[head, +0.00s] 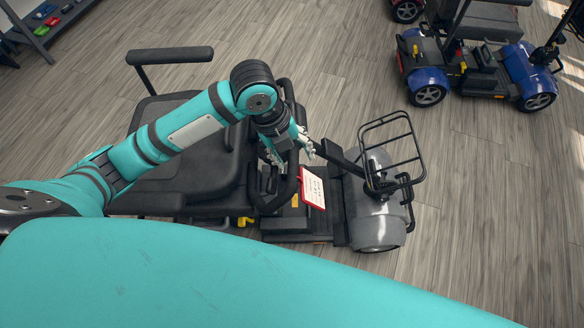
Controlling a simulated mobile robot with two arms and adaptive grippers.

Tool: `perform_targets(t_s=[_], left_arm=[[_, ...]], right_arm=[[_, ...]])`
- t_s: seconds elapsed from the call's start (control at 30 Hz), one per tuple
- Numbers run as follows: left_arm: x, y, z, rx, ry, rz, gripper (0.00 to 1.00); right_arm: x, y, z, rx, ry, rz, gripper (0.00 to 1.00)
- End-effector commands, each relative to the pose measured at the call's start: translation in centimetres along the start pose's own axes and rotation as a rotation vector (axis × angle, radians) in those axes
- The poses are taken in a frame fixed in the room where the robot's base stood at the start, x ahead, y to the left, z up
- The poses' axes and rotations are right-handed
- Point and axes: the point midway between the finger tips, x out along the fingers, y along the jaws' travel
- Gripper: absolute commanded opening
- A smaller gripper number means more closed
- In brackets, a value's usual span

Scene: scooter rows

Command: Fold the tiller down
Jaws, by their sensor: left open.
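A grey scooter (376,222) with a black seat (185,160) stands below me, its front to the right. Its tiller (341,157) runs from the front end leftward toward the seat, ending in a black looped handlebar (284,192). A red-edged white tag (312,188) hangs by the handlebar. My left gripper (290,152) is open at the middle of the handlebar, with fingers showing on both sides of the bar. I cannot tell whether they touch it. My wrist hides part of the handlebar. My right gripper is out of view.
A wire basket (392,146) is at the scooter's front. An armrest (169,55) sticks up at the seat's far side. A blue scooter (428,87) stands at the upper right. A shelf (40,35) with coloured items is at the upper left. Wooden floor is clear at right.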

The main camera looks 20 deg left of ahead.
Motion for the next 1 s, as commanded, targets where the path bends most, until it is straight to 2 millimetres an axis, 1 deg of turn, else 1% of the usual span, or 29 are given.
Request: perform_targets(t_s=[0.03, 0.1, 0.23, 0.37, 0.47, 0.57, 1.0], left_arm=[[-1.1, 0.1, 1.6, 0.103, -0.011, 0.033, 0.52], [-2.1, 0.3, 2.7, 0.227, -0.001, 0.07, 0.52], [-3.4, 0.6, 4.0, 0.359, 0.017, 0.107, 0.52], [-3.2, 0.8, 4.2, 0.397, 0.028, 0.118, 0.52], [-2.0, 0.9, 4.2, 0.397, 0.029, 0.117, 0.52], [-0.2, 1.2, 4.1, 0.396, 0.03, 0.117, 0.52], [9.3, 2.2, 4.1, 0.395, 0.028, 0.115, 0.52]], right_arm=[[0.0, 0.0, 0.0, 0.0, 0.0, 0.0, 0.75], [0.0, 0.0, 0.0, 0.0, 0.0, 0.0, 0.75], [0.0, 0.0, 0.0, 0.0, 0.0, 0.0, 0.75], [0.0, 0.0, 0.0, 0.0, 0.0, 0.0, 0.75], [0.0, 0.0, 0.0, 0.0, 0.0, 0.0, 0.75], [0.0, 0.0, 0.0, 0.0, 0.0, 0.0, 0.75], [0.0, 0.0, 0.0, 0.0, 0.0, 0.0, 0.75]])
